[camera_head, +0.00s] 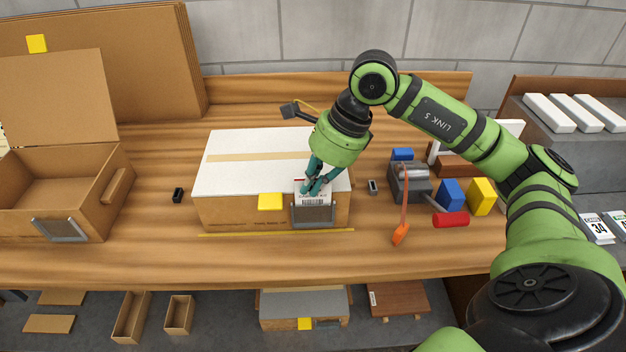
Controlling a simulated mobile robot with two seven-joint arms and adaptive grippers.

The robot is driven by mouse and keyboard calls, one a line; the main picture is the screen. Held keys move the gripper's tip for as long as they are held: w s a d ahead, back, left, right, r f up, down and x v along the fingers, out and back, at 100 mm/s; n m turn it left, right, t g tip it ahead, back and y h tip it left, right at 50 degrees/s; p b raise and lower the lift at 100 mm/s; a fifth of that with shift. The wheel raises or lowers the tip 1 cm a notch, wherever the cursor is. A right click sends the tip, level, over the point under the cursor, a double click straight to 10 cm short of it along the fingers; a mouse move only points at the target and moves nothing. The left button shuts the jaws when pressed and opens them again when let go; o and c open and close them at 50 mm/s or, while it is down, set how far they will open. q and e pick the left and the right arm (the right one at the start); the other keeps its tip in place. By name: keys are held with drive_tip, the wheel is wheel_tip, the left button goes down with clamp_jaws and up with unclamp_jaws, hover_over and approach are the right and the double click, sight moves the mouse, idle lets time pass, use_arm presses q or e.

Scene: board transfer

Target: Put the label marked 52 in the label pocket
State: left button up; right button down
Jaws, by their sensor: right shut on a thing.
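A white label with a barcode (312,200) is in my right gripper (314,190), which is shut on it. The fingers cover part of the label, and I cannot read its number. The label is at the top of the grey label pocket (314,218) on the front of the closed cardboard box (240,212). I cannot tell whether its lower edge is inside the pocket or in front of it. My left gripper is not in view.
A yellow note (270,201) is on the box front, left of the pocket. An open box (75,205) stands at left. A tape dispenser (410,183), blue block (450,194) and yellow block (482,196) stand at right. Labels including one marked 34 (598,228) lie at far right.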

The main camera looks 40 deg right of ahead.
drive_tip(key=shift+f, duration=0.15)
drive_tip(key=c, duration=1.3)
unclamp_jaws()
drive_tip(key=v, duration=1.2)
drive_tip(key=shift+s+a, duration=0.1)
drive_tip(key=shift+a, duration=0.05)
